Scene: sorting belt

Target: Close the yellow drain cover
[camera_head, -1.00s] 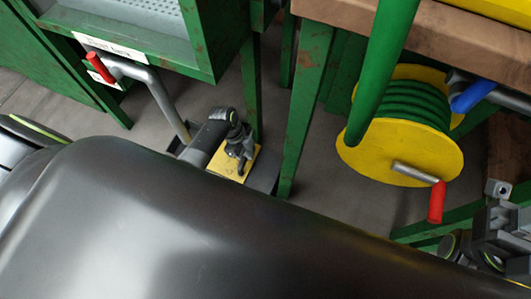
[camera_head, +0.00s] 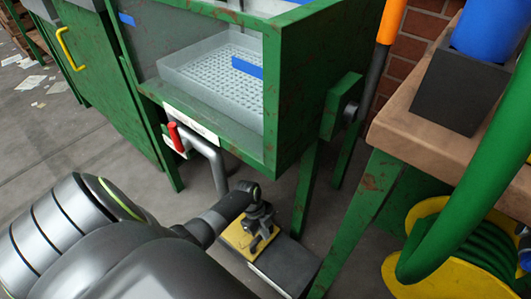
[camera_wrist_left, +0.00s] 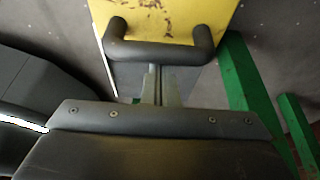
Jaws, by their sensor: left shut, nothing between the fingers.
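The yellow drain cover (camera_head: 234,238) is a flat plate low near the floor, below the green cabinet in the head view. In the left wrist view the yellow cover (camera_wrist_left: 160,17) fills the top middle, with a dark bar handle (camera_wrist_left: 160,50) across its near edge. My left gripper (camera_head: 257,244) is over the cover in the head view. In the left wrist view its fingers (camera_wrist_left: 157,84) are together and empty, close to the handle; contact cannot be told. The cover's hinge and its exact angle are unclear. My right gripper is out of view.
A dark grey box (camera_head: 286,264) sits right beside the cover. Above stands a rusty green cabinet (camera_head: 306,78) with a grey pipe and red-handled lever (camera_head: 176,137). Green legs (camera_head: 352,222) and a yellow hose reel (camera_head: 398,272) stand at right.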

